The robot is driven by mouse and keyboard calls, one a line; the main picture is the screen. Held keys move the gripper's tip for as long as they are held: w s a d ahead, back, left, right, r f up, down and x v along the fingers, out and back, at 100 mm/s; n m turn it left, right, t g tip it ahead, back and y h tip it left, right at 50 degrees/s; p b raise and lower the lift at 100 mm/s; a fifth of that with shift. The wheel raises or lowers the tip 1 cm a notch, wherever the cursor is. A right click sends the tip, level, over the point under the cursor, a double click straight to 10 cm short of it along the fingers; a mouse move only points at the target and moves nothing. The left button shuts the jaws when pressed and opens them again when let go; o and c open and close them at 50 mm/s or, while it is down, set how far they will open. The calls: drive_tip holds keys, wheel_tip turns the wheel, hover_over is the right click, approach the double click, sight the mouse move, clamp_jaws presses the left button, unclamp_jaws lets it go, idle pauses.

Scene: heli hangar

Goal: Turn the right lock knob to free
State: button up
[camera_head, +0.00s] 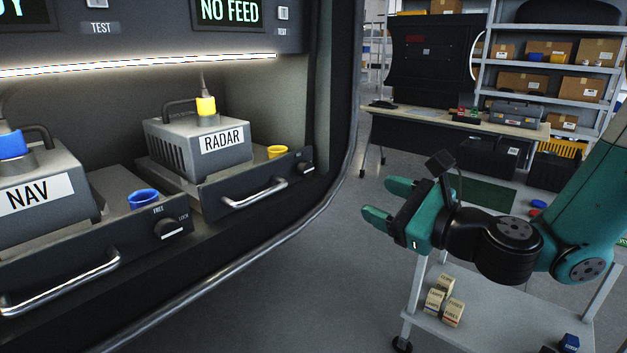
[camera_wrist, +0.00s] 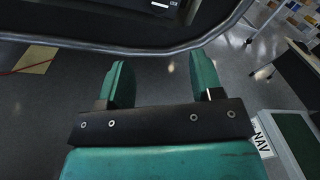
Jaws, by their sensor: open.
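The right lock knob (camera_head: 306,169) is a small dark knob with a light mark, at the right end of the RADAR tray front (camera_head: 255,185). It is too small to read which way it points. The left lock knob (camera_head: 172,229) sits on the NAV tray front, beside FREE and LOCK labels. My gripper (camera_head: 386,201) is open and empty, to the right of the rack and apart from the knob, its fingers pointing left. In the wrist view, my gripper (camera_wrist: 160,75) shows two spread teal fingers with nothing between them.
The RADAR box (camera_head: 200,140) has a yellow plug on top; the NAV box (camera_head: 40,195) has a blue one. A curved metal rail (camera_head: 290,215) edges the rack. A white cart (camera_head: 490,315) with small boxes stands below my arm. A workbench (camera_head: 455,120) stands behind.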

drive_tip(key=p, duration=0.8)
approach(308, 170)
drive_tip(key=p+x, duration=0.1)
drive_tip(key=p, duration=0.2)
drive_tip(key=p+x, duration=0.2)
drive_tip(key=p, duration=0.1)
drive_tip(key=p+x, duration=0.2)
drive_tip(key=p, duration=0.1)
drive_tip(key=shift+w+r, duration=0.1)
drive_tip(key=shift+r, duration=0.3)
drive_tip(key=shift+w+a+p, duration=0.25)
drive_tip(key=shift+a+p, duration=0.05)
drive_tip(key=shift+p, duration=0.3)
drive_tip(key=shift+w+a+f, duration=0.2)
drive_tip(key=shift+w+a, duration=0.3)
drive_tip(key=shift+w+a+f, duration=0.2)
drive_tip(key=shift+w+a, duration=0.3)
drive_tip(key=shift+c, duration=0.4)
drive_tip(key=c, duration=0.8)
drive_tip(key=shift+c, duration=0.2)
